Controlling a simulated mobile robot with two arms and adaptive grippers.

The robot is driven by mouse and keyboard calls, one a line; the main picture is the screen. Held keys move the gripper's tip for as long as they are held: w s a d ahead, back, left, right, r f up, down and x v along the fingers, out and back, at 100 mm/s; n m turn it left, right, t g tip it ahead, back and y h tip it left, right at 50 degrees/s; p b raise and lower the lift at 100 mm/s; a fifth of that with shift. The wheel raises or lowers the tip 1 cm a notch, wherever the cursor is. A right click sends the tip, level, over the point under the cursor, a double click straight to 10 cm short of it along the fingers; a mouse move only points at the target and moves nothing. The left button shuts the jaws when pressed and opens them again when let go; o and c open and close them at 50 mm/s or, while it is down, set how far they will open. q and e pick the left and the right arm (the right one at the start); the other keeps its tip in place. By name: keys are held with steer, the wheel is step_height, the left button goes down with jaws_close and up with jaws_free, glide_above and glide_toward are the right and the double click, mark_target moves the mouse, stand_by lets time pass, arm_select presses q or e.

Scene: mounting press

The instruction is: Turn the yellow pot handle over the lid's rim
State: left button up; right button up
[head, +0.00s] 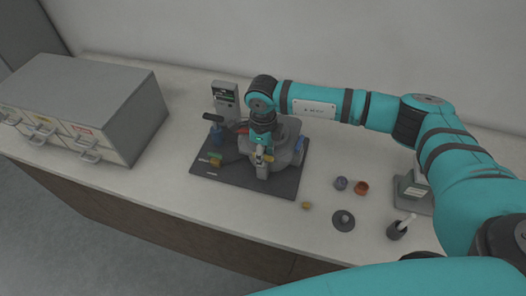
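A grey rounded pot-like press (285,150) stands on a dark mat (232,176) in the middle of the counter. A small yellow piece (268,158), which looks like the yellow handle, shows at its front. A red piece (242,130) shows at its left and a blue piece (299,145) at its right. My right gripper (262,168) points down at the press's front, right by the yellow piece. It hides part of the press and lid, and its fingers are too small to tell open from shut. My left gripper is not in view.
A grey drawer cabinet (90,90) stands at the left. A grey upright device (226,102) is behind the mat. Small cups (361,188), a dark disc (343,220) and a mortar with pestle (397,230) lie to the right. The counter's front left is clear.

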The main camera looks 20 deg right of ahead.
jaws_close()
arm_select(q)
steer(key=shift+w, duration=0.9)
